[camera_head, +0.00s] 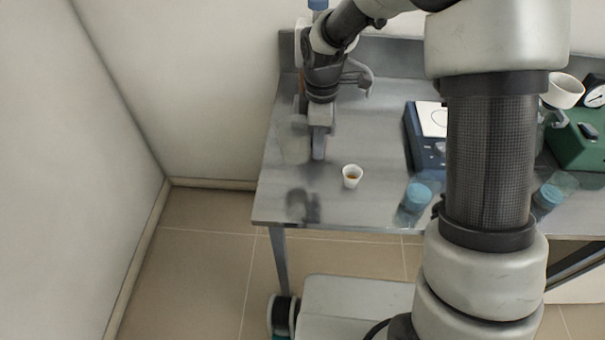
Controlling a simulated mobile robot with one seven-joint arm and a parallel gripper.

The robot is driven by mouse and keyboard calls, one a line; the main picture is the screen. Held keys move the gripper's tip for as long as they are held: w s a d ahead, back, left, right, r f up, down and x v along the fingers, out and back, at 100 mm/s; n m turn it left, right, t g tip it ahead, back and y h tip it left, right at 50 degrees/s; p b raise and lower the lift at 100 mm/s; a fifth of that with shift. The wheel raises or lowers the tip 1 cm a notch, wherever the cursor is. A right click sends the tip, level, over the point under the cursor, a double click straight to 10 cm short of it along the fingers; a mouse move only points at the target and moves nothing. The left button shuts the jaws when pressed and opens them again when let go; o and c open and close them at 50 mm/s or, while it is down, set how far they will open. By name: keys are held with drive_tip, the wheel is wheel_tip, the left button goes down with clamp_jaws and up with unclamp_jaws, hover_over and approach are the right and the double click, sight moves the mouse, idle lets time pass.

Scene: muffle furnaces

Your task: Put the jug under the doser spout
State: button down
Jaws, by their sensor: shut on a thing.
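My gripper (319,152) is at the left part of the steel bench, pointing down, and is shut on a clear, faint vessel that looks like the jug (293,148). The jug's outline is hard to make out against the bench. A dark shadow lies on the bench nearer the front edge, below the gripper. Behind my wrist stands a pale upright device with a blue top (318,4), which may be the doser. My arm covers most of it, and its spout cannot be made out.
The steel bench (375,120) holds a small white cup (352,177) with orange contents right of my gripper. Further right are a blue device (426,150), blue-lidded clear jars (417,197) and a green device (585,145). A wall is close on the left.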

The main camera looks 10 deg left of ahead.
wheel_tip(320, 180, down, 9)
drive_tip(key=shift+f, duration=0.1)
idle(0.3)
drive_tip(key=shift+f, duration=0.15)
drive_tip(key=c, duration=1.6)
unclamp_jaws()
drive_tip(key=shift+c, duration=0.2)
wheel_tip(320, 180, up, 12)
drive_tip(key=shift+r, duration=0.25)
